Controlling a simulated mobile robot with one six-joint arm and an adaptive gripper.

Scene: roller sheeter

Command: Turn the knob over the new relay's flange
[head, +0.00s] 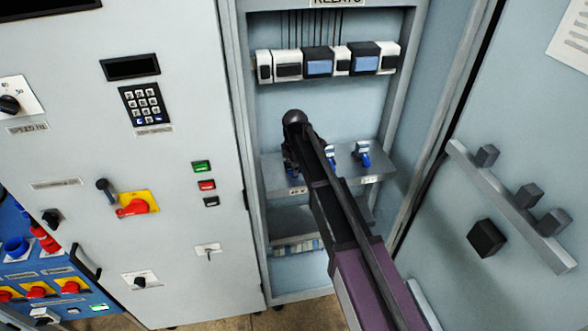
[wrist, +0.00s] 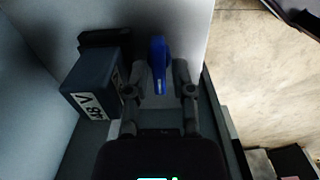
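In the wrist view a blue knob (wrist: 158,62) stands between the two fingers of my gripper (wrist: 161,75). The fingers are apart, one on each side of the knob, with a narrow gap showing beside it; contact cannot be made out. A dark box-shaped relay (wrist: 90,82) with a white label, seemingly "48 V", is just left of the left finger. The flange cannot be clearly made out. In the head view my gripper (head: 291,160) points down at the left of the lower shelf (head: 295,188), and my arm hides most of what is beneath it.
Two other blue-handled fittings stand right of my gripper, one (head: 330,154) partly behind my arm and one (head: 362,153) clear. A row of relays (head: 318,62) hangs above. Cabinet walls flank the bay, and the open door (head: 520,130) carries dark blocks at right.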

